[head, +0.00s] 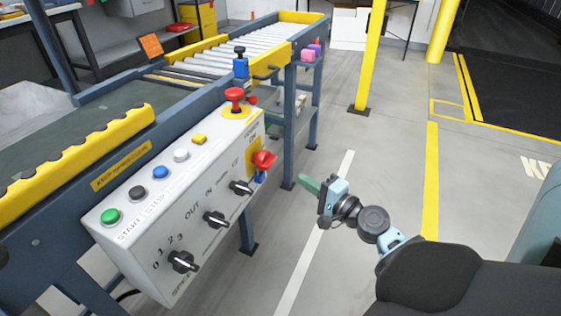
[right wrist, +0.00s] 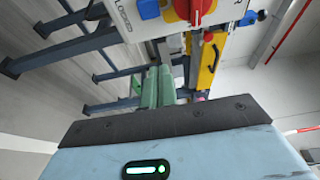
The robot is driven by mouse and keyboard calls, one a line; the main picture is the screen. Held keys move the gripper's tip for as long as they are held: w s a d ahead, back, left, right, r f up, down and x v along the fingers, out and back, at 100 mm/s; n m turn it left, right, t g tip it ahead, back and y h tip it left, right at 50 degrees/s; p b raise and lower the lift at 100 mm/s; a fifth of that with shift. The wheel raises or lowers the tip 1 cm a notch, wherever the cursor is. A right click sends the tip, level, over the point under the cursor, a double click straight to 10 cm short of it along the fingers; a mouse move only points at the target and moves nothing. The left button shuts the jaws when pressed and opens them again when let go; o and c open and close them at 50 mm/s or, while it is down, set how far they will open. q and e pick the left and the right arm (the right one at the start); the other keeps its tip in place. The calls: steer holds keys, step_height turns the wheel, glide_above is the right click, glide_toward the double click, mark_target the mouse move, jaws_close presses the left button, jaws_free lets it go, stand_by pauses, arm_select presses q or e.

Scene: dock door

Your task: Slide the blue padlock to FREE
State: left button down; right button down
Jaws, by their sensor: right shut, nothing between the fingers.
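The control box (head: 180,190) stands at the side of the conveyor. A red rotary switch (head: 263,159) sits on a yellow plate at its right end, with the blue padlock (head: 261,177) just below the switch, partly hidden. In the right wrist view the blue padlock (right wrist: 149,9) shows at the top edge, left of the red switch (right wrist: 192,9) and near a LOCKED label. The FREE label cannot be read. My right gripper (head: 303,181) is shut and empty, to the right of the padlock and apart from it. Its green fingers show together in the right wrist view (right wrist: 158,80). My left gripper is out of view.
The box carries push buttons, a red emergency stop (head: 234,95) and several black knobs (head: 215,219). A blue block with a black knob (head: 241,67) sits on the conveyor frame behind. Open floor lies to the right, with a yellow post (head: 370,55).

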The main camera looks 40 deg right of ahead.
mark_target(254, 178)
steer(key=w, duration=1)
steer(key=shift+s+a+p, duration=0.2)
steer(key=shift+s+a, duration=0.1)
steer(key=shift+a, duration=0.4)
steer(key=shift+s+a+p, duration=0.2)
steer(key=shift+s+a, duration=0.1)
steer(key=shift+a, duration=0.45)
steer(key=shift+s+a+p, duration=0.2)
steer(key=shift+s+a, duration=0.1)
steer(key=shift+a, duration=0.4)
steer(key=a, duration=0.1)
steer(key=s+a, duration=0.1)
steer(key=a, duration=0.1)
steer(key=a+p, duration=0.1)
steer(key=shift+s+a, duration=0.15)
steer(key=shift+s, duration=0.2)
steer(key=shift+a, duration=0.1)
